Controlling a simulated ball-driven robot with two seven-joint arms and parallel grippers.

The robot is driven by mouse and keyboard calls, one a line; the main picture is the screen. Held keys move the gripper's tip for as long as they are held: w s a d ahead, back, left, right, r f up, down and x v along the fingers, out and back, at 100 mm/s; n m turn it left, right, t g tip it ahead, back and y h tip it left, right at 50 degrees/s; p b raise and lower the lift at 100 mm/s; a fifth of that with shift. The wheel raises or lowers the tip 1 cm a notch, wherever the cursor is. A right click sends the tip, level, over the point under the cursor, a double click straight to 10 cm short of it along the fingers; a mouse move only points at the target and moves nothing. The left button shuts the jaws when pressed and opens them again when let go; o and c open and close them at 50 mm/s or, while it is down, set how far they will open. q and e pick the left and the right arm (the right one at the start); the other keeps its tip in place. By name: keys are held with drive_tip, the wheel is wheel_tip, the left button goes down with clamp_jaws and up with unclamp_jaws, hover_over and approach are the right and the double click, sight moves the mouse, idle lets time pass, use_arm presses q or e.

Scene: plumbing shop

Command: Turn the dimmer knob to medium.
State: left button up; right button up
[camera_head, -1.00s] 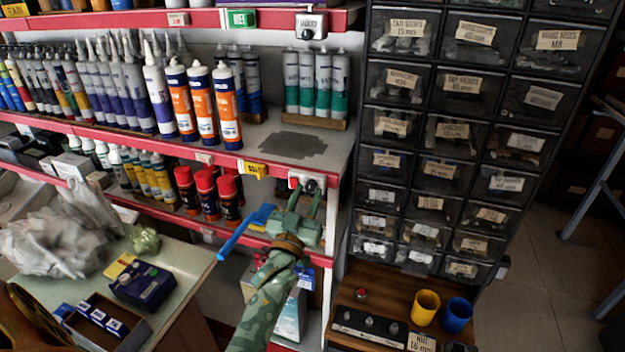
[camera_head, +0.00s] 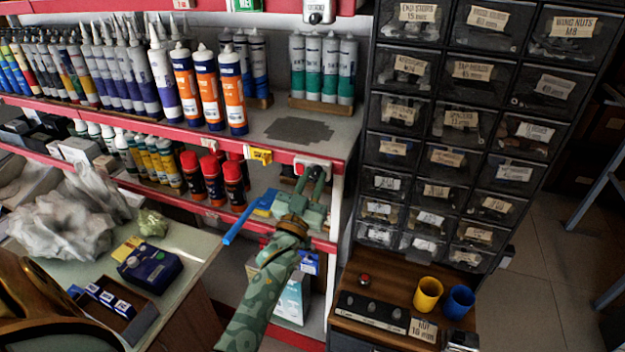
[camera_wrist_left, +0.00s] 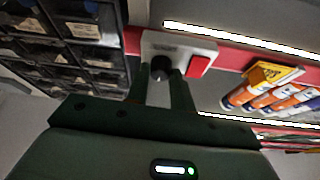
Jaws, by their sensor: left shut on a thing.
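The dimmer panel (camera_head: 313,164) is a pale box on the red front edge of the middle shelf. In the left wrist view the panel (camera_wrist_left: 181,46) carries a dark round knob (camera_wrist_left: 160,67) and a red rocker switch (camera_wrist_left: 199,67). My left gripper (camera_head: 313,175) reaches up to the panel from below. In the left wrist view its two fingers (camera_wrist_left: 162,80) stand one on each side of the knob and are shut on it. The knob's pointer and scale are too small to read. My right gripper is in neither view.
A yellow price tag (camera_head: 260,155) hangs left of the panel. Red-capped cans (camera_head: 210,175) stand on the shelf below. A blue rod (camera_head: 240,223) lies left of my gripper. A drawer cabinet (camera_head: 455,130) stands close on the right. Another panel (camera_head: 319,10) is on the shelf above.

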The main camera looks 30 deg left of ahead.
use_arm(q)
drive_tip(key=m+h+p, duration=0.1)
drive_tip(key=m+h, duration=0.1)
drive_tip(key=m, duration=0.1)
drive_tip(key=m+h+p, duration=0.1)
drive_tip(key=m, duration=0.3)
drive_tip(key=shift+a+r+m+h, duration=0.2)
drive_tip(key=shift+m+h, duration=0.1)
drive_tip(key=shift+h, duration=0.1)
drive_tip(key=m+h+p, duration=0.1)
drive_tip(key=m, duration=0.1)
drive_tip(key=m+g+p, duration=0.1)
drive_tip(key=m, duration=0.1)
drive_tip(key=shift+m+h, duration=0.3)
drive_tip(key=shift+h, duration=0.1)
drive_tip(key=m+g+p, duration=0.1)
drive_tip(key=m+p, duration=0.1)
drive_tip(key=m, duration=0.1)
drive_tip(key=m+g+h+p, duration=0.1)
drive_tip(key=m+p, duration=0.1)
drive_tip(key=shift+s+a+r+m, duration=0.1)
drive_tip(key=shift+r+m, duration=0.05)
drive_tip(key=shift+m, duration=0.25)
drive_tip(key=shift+m+g+p, duration=0.6)
drive_tip(key=shift+m+p, duration=0.4)
drive_tip(key=shift+m, duration=0.4)
drive_tip(key=o, duration=0.7)
